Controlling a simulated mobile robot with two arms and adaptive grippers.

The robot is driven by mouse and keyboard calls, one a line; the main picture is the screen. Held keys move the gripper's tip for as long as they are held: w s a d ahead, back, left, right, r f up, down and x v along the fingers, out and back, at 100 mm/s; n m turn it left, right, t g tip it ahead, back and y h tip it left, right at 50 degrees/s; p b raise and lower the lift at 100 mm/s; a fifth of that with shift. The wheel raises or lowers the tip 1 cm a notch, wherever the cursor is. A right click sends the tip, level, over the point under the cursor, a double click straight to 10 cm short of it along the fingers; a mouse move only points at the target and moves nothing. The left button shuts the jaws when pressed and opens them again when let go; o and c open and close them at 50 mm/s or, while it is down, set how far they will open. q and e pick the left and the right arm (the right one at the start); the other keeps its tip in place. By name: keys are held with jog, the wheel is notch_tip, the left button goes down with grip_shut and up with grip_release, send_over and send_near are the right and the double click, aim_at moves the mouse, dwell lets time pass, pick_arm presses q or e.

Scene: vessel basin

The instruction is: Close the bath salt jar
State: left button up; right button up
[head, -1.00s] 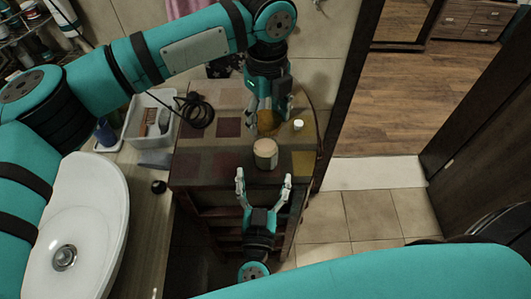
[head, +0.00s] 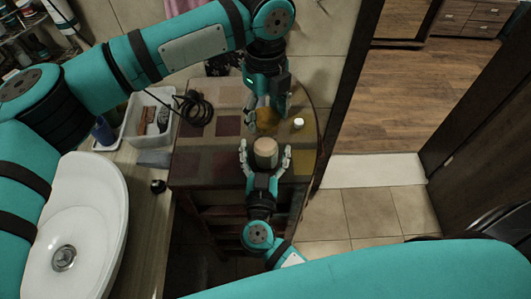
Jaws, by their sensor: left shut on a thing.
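The jar (head: 265,152) is a small pale cylinder with a pinkish-tan top, standing upright near the front of the patchwork-topped cabinet. I cannot tell whether that top is its contents or a cover. My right gripper (head: 265,158) comes from the front, its open fingers on either side of the jar. Slight gaps seem to show between the fingers and the jar. My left gripper (head: 266,106) points down behind the jar, shut on an amber round thing (head: 266,121), perhaps the lid. Its fingers and the cabinet's colours partly hide that thing's shape.
A small white round item (head: 298,123) stands on the cabinet top (head: 210,163), right of my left gripper. A white basin (head: 100,215) is at the lower left. The cabinet's left front is clear.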

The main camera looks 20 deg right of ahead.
aim_at(265, 142)
grip_shut()
pick_arm(q)
jog(key=shift+f, duration=2.5)
jog(key=shift+f, duration=0.9)
jog(key=shift+f, duration=0.55)
